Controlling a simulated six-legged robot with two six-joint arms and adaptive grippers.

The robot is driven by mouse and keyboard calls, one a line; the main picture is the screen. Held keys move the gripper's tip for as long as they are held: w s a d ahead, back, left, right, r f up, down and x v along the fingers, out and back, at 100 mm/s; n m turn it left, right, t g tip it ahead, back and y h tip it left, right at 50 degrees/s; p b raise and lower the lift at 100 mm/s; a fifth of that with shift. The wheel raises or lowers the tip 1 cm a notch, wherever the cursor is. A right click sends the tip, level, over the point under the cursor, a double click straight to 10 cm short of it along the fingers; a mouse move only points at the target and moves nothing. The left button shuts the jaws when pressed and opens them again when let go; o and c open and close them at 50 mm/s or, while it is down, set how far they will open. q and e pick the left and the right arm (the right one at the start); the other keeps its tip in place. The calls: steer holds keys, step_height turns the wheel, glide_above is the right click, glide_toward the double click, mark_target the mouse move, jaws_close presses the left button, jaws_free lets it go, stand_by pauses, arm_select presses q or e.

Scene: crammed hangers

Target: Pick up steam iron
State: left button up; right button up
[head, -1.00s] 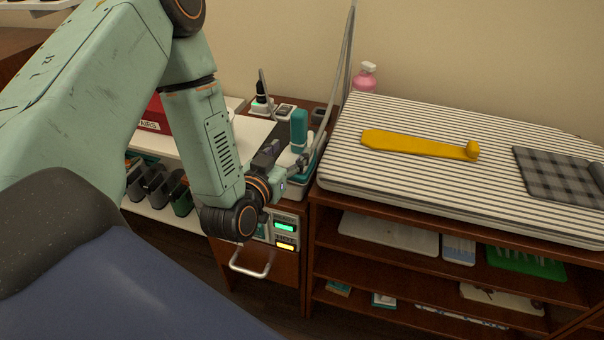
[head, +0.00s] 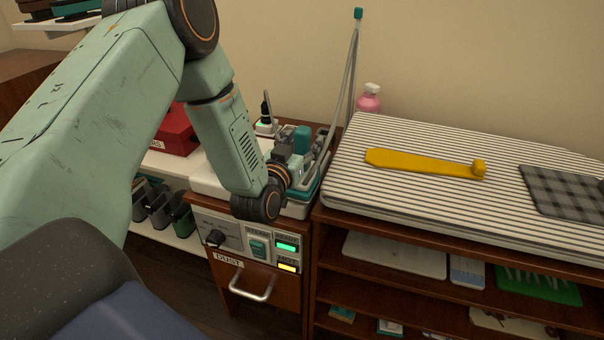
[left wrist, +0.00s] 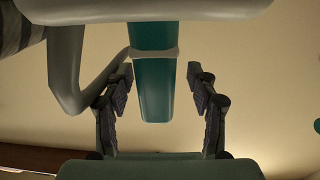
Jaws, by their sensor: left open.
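The steam iron shows its upright teal handle (head: 303,139) on top of the brown cabinet, partly hidden behind my arm. My left gripper (head: 299,165) is beside the handle, its fingers small and hard to make out there. In the left wrist view the teal handle (left wrist: 154,85) lies between the two dark, spread fingers of my left gripper (left wrist: 161,76), with a gap visible on each side. A pale part (left wrist: 200,8) crosses the top of that view. The left gripper is open. My right gripper is not in view.
A striped ironing board (head: 420,190) with a yellow tool (head: 425,164) lies right of the iron. A grey hose (head: 350,75) rises behind the handle. A control panel (head: 258,247) and drawer handle (head: 250,285) are below. A pink bottle (head: 369,100) stands behind the board.

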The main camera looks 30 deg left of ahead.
arm_select(q)
steer(key=shift+d+r, duration=0.1)
steer(key=shift+d, duration=0.2)
steer(key=shift+c, duration=0.6)
steer(key=shift+a, duration=0.2)
steer(key=c, duration=0.6)
steer(key=shift+d, duration=0.15)
jaws_close()
steer(key=shift+r, duration=0.1)
